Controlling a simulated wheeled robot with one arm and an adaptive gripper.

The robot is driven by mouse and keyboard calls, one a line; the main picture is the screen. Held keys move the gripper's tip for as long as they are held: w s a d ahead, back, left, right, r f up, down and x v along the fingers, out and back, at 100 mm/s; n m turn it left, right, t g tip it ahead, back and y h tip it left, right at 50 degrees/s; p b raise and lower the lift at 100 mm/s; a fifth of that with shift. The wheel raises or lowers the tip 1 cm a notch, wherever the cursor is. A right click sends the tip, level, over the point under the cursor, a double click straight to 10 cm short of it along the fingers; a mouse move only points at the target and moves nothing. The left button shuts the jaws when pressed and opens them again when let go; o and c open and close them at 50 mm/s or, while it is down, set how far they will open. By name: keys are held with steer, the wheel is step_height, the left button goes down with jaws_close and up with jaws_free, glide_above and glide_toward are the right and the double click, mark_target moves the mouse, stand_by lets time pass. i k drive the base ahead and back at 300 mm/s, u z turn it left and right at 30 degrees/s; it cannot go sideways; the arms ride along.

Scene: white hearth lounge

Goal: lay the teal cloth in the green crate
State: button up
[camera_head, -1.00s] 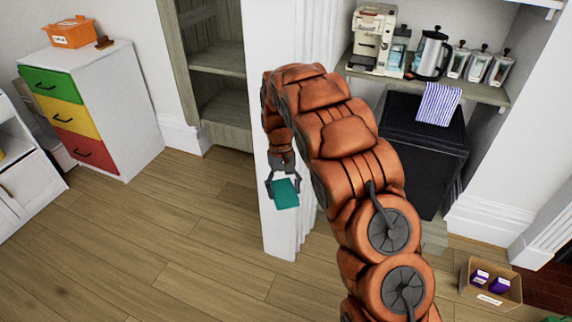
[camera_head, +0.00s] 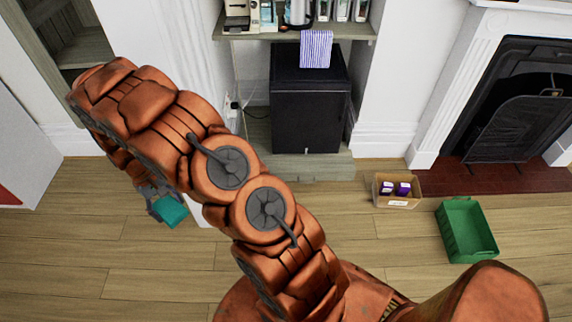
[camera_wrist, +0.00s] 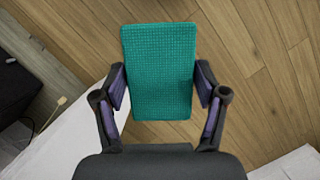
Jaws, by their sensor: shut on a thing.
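The teal cloth (camera_head: 170,211) is a small folded rectangle with a waffle texture. My gripper (camera_head: 160,200) is shut on it and holds it up at the left of the head view, partly hidden by my arm. In the wrist view the teal cloth (camera_wrist: 159,72) sits between the two fingers of my gripper (camera_wrist: 160,90), with wooden floor behind it. The green crate (camera_head: 466,232) stands on the floor at the right of the head view. It looks empty, and it is well apart from my gripper.
A cardboard box (camera_head: 398,200) with purple packs stands just left of the crate. The fireplace (camera_head: 518,95) and its brick hearth (camera_head: 480,178) lie behind. A black cabinet (camera_head: 309,105) stands under a shelf with a striped towel (camera_head: 316,48). Floor between arm and crate is mostly clear.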

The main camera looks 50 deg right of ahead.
mark_target(462, 234)
steer(key=u, duration=1.1)
steer(key=k, duration=2.05)
steer(key=z, duration=2.8)
steer(key=i, duration=0.55)
